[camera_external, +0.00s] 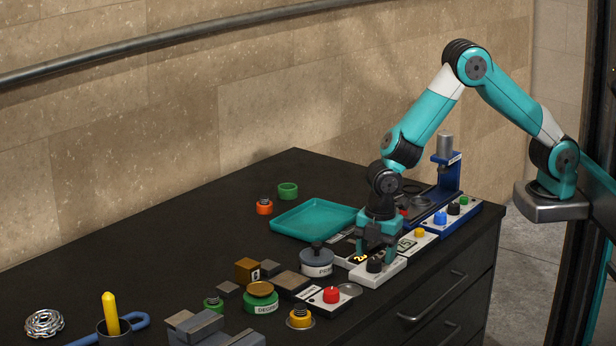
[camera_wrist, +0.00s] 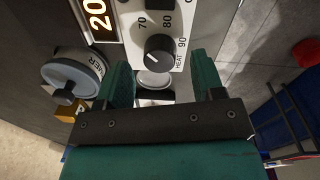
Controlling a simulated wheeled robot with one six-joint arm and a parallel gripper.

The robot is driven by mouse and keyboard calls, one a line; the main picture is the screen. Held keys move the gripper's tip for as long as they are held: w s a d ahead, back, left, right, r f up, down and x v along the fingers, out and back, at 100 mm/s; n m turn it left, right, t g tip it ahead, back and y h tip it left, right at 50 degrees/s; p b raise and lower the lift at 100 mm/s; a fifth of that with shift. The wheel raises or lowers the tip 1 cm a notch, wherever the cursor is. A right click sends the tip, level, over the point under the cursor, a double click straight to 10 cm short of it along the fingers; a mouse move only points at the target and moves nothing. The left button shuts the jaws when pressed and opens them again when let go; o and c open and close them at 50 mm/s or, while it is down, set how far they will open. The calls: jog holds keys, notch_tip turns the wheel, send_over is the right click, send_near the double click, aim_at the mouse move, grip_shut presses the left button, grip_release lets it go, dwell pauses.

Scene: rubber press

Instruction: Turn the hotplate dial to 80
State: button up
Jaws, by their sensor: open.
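The black hotplate dial (camera_wrist: 160,50) sits on a white panel (camera_wrist: 182,18) marked 70, 80, 90 and HEAT. A pale line shows on the dial's face; which number it points to is hard to tell. A lit display (camera_wrist: 98,18) beside it reads 20. In the external view the dial (camera_external: 375,265) is under my gripper (camera_external: 376,252), which points down. In the wrist view my gripper (camera_wrist: 161,64) is open, with one teal finger on either side of the dial. Whether the fingers touch the dial cannot be told.
A grey-lidded pot (camera_external: 317,262) stands left of the panel, and a red knob (camera_external: 331,295) is in front of it. A yellow button (camera_external: 419,233) and a blue press (camera_external: 447,180) are to the right. A teal tray (camera_external: 312,220) lies behind. Several small parts crowd the front left.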

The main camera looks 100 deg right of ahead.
jog(key=shift+f, duration=0.95)
jog(key=shift+c, duration=0.2)
jog(key=c, duration=0.9)
jog(key=shift+m, duration=0.3)
jog(key=m, duration=0.5)
jog(key=shift+b, duration=0.3)
jog(key=m, duration=0.6)
jog(key=shift+w, duration=0.1)
jog(key=shift+r+b, duration=0.1)
jog(key=shift+b, duration=0.2)
